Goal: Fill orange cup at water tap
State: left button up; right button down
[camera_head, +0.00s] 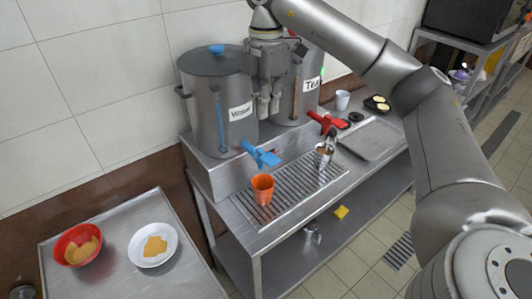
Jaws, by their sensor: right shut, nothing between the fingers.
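The orange cup (262,190) stands upright on the slotted drip grate, just below and in front of the blue tap (261,155) of the steel pot labelled Water (205,115). Its inside is too small to tell whether there is water in it. My right gripper (269,109) comes in from the upper right, fingers pointing down and shut with nothing between them. In the picture it is above the blue tap, in front of the gap between the two pots, apart from the cup. My left gripper is not in view.
A pot labelled Tea (307,95) with a red tap (325,123) stands to the right, a metal cup (323,157) below it. A tray (369,141) lies further right. A side table (112,221) holds a red bowl (72,258) and white bowl (147,261).

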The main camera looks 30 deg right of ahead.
jog(key=shift+f, duration=0.1)
send_over(266, 161)
notch_tip(266, 161, down, 5)
notch_tip(266, 161, down, 8)
jog(key=p, duration=0.2)
jog(key=shift+s+r+p, duration=0.15)
jog(key=shift+r+p, duration=0.1)
jog(key=shift+p, duration=0.15)
jog(key=shift+f, duration=0.65)
